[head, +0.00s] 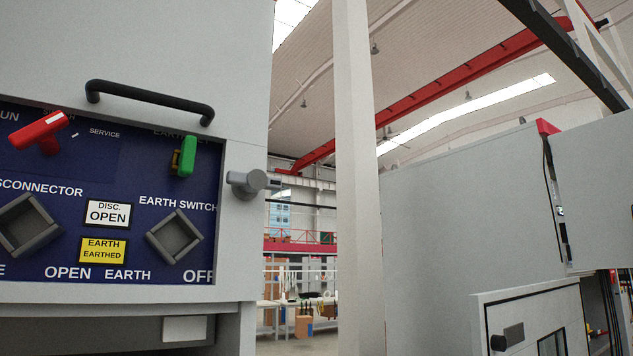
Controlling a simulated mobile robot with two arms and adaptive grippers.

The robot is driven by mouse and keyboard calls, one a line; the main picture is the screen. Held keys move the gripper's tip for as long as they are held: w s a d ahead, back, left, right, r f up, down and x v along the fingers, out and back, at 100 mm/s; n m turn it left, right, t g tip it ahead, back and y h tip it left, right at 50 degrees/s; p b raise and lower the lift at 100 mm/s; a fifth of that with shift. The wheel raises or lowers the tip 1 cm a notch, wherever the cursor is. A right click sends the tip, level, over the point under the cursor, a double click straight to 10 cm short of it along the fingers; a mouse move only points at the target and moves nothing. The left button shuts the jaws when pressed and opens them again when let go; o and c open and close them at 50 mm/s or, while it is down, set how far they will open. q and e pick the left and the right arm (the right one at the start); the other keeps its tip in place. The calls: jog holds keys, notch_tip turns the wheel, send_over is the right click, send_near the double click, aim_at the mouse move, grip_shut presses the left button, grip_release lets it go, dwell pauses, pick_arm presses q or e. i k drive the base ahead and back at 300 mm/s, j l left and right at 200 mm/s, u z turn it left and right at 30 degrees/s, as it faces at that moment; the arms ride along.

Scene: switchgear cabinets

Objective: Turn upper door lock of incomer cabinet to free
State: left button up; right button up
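A grey cabinet (180,45) fills the left of the head view. A round grey knob (246,183), which looks like a door lock, sticks out at the right edge of its blue panel (110,160). I cannot tell its turned position or whether this is the upper lock of the incomer cabinet. A dark lock-like knob (507,338) sits on a grey door (530,305) at lower right. Neither of my grippers shows.
The panel carries a red handle (40,129), a green handle (186,156) and two square sockets (175,237). Signs read DISC. OPEN and EARTH EARTHED. A black bar handle (150,98) juts out above. A white column (358,180) stands mid-view.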

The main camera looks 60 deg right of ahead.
aim_at(255, 181)
jog(key=z, duration=1.4)
jog(key=k+l+z, duration=0.1)
jog(key=k+l, duration=0.15)
jog(key=l, duration=0.25)
jog(key=z, duration=0.05)
